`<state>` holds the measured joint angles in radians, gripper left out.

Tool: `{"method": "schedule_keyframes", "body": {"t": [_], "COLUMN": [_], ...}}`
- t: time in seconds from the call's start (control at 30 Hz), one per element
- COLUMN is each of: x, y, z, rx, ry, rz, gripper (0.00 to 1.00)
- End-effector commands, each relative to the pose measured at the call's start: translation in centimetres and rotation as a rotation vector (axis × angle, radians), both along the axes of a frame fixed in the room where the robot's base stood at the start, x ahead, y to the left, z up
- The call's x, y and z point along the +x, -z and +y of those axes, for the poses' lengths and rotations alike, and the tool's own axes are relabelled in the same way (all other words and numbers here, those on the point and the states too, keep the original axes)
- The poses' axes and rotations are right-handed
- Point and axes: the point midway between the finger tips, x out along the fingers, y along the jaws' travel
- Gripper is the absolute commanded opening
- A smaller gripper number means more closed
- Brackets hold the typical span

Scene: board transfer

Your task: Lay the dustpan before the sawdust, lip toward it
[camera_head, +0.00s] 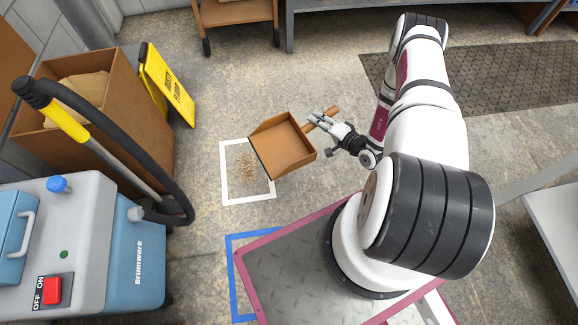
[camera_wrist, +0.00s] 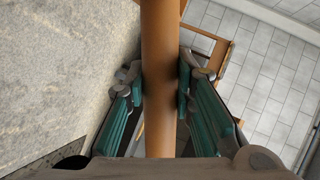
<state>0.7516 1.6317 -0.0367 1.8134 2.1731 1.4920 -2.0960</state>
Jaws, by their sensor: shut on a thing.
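The dustpan (camera_head: 281,147) is orange-brown with raised walls and a round handle (camera_head: 321,119). My gripper (camera_head: 328,124) is shut on the handle. In the wrist view, the handle (camera_wrist: 160,85) runs between the teal pads of my gripper (camera_wrist: 160,90). The pan's open lip faces left, toward the sawdust (camera_head: 246,166). The sawdust is a small tan pile inside a white square outline (camera_head: 232,199) on the floor. The pan overlaps the right part of the outline in the head view. I cannot tell whether the pan touches the floor.
A blue and grey machine (camera_head: 137,255) with a black hose (camera_head: 157,128) stands at the left. A cardboard box (camera_head: 127,112) and a yellow sign (camera_head: 166,84) stand behind it. A blue outline (camera_head: 241,281) lies near my base. Floor behind the sawdust is clear.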

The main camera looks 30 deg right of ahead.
Motion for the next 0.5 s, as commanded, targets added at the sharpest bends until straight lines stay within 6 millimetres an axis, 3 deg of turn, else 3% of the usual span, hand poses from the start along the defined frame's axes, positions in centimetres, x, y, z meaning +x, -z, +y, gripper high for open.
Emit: {"method": "schedule_keyframes", "body": {"t": [0.03,0.2,0.4,0.5], "x": [-0.9,-3.8,-7.6,-9.0], "y": [3.7,11.9,20.0,22.7], "z": [-0.3,-0.9,-1.0,-0.9], "rx": [0.005,0.006,0.004,0.004], "ry": [0.034,0.136,0.241,0.279], "rz": [0.004,0.003,0.001,0.001], "gripper": [0.0,0.0,0.0,0.0]}}
